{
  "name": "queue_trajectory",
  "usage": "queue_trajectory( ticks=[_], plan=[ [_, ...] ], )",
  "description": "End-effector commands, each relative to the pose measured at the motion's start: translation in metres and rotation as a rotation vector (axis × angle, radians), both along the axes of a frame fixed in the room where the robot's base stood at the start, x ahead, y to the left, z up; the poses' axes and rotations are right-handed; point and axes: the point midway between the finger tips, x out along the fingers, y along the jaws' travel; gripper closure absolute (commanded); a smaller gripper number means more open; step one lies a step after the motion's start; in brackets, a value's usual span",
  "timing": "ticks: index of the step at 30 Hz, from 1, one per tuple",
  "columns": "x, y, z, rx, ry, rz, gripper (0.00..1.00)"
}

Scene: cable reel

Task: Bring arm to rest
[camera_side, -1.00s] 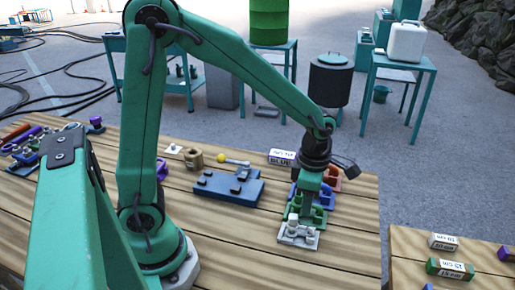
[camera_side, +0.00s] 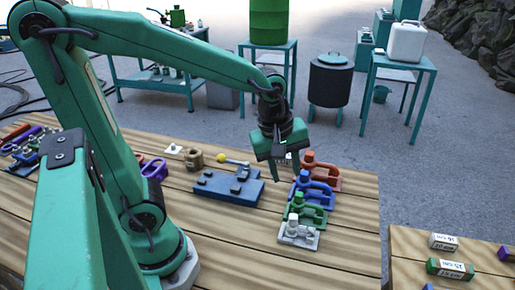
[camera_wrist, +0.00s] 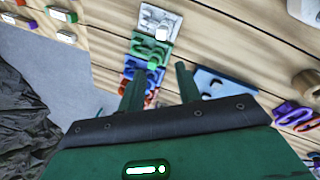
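My gripper (camera_side: 284,176) hangs in the air above the wooden table, to the left of a row of clamp-like fixtures. Its two fingers point down and are spread apart with nothing between them. The wrist view also shows the fingers of my gripper (camera_wrist: 160,82) apart, with bare wood and part of the row beyond them. The row holds a grey-white fixture (camera_side: 298,235) at the front, then a green one (camera_side: 306,211), a blue one (camera_side: 316,190) and a red one (camera_side: 325,175) behind.
A dark blue plate (camera_side: 228,192) with a yellow-knobbed lever lies left of the row. A second table at right carries a white-labelled green box (camera_side: 450,268). Open space lies above the table.

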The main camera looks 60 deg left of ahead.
Motion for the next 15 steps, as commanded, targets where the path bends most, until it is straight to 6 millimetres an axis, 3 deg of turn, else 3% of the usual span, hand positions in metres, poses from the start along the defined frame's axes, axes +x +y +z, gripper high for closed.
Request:
queue_trajectory(
  ticks=[15],
  plan=[
    [-0.041,0.02,0.034,0.199,-0.153,-0.641,0.66]
  ],
)
